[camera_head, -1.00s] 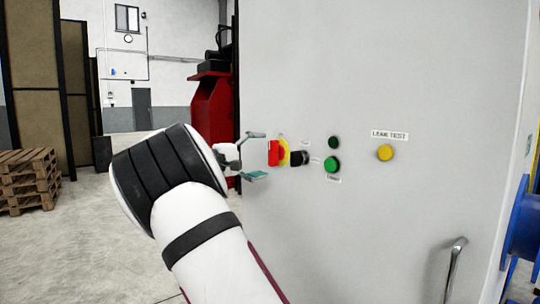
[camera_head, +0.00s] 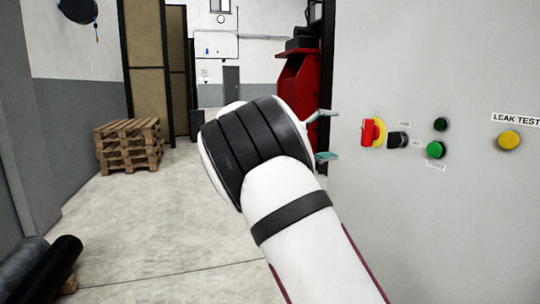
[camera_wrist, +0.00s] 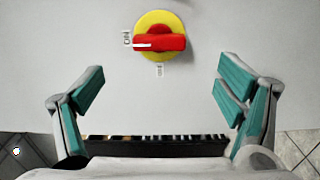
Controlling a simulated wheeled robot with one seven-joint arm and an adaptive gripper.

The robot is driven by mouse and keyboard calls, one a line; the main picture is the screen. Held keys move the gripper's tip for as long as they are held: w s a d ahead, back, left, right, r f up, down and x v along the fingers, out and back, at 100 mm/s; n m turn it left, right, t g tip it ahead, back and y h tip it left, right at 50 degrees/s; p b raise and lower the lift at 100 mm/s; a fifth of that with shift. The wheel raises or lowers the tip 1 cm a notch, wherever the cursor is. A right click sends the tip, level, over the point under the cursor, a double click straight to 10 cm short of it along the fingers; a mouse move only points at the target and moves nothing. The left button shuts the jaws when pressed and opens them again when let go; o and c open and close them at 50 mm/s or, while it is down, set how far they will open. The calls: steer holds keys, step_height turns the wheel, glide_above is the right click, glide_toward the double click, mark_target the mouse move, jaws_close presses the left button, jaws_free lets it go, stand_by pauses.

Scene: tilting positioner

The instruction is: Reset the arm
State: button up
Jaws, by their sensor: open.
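My gripper (camera_head: 324,137) is open and empty, partly hidden behind my own wrist in the head view. It is left of the control panel on the grey cabinet (camera_head: 450,230), apart from it. In the wrist view, my gripper (camera_wrist: 160,95) shows two spread fingers with teal pads and nothing between them. Beyond the fingertips is a red rotary handle on a yellow disc (camera_head: 373,132), which also shows in the wrist view as a red and yellow switch (camera_wrist: 159,42) with its handle lying horizontal.
The cabinet carries a black selector (camera_head: 397,140), a green button (camera_head: 435,150), a dark green button (camera_head: 440,124) and a yellow button (camera_head: 508,140) under a LEAK TEST label. Wooden pallets (camera_head: 130,146) stand at left. Dark rolls (camera_head: 45,270) lie lower left. The floor between is open.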

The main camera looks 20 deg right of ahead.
steer(key=s+d+f+m+g+y, duration=0.1)
steer(key=s+d+f+y, duration=0.2)
steer(key=s, duration=0.6)
steer(key=s+d+f+g+y, duration=0.1)
steer(key=s+f+y, duration=0.2)
steer(key=s+y, duration=0.35)
steer(key=s+a+f+t+y, duration=0.1)
steer(key=s+a+f+y, duration=0.25)
steer(key=s+a, duration=0.55)
steer(key=s+a+f+t+y, duration=0.15)
steer(key=s+a+f, duration=0.25)
steer(key=s, duration=0.9)
steer(key=s+a+f+y, duration=0.4)
steer(key=s+a, duration=0.3)
steer(key=s, duration=0.5)
step_height(320, 180, up, 18)
steer(key=t+p, duration=0.3)
steer(key=p, duration=1.3)
steer(key=shift+w+f+n, duration=0.15)
steer(key=shift+w+n, duration=0.25)
steer(key=shift+h, duration=0.25)
